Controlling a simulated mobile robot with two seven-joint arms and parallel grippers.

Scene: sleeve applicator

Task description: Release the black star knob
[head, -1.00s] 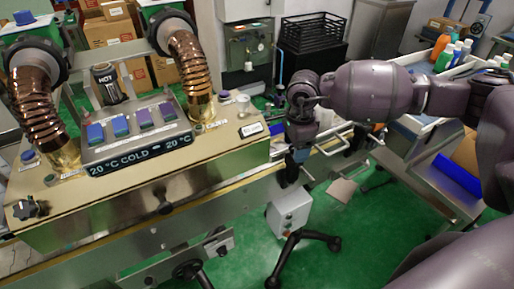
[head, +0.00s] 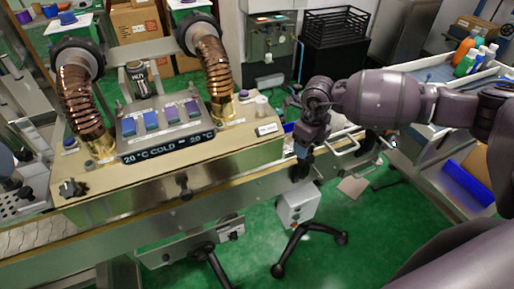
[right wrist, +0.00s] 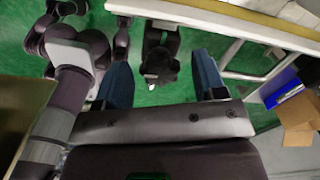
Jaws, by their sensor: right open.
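A dark lobed knob (right wrist: 162,66), which looks like the black star knob, shows in the right wrist view between the two blue fingers of my right gripper (right wrist: 160,57). The fingers stand apart, with a visible gap on each side of the knob. In the head view, my right gripper (head: 301,160) points down at the right end of the machine. The knob there is hard to separate from the dark fingertips. Another black knob (head: 70,188) sits on the machine's front left corner, and one (head: 184,182) on its front face. My left gripper is not in view.
The machine (head: 240,150) carries two copper hoses (head: 215,65) and a control panel (head: 165,122). A grey box (head: 297,205) stands low beside the gripper. White rails (head: 345,145) lie just right of it. A tray of bottles (head: 470,65) is at the right.

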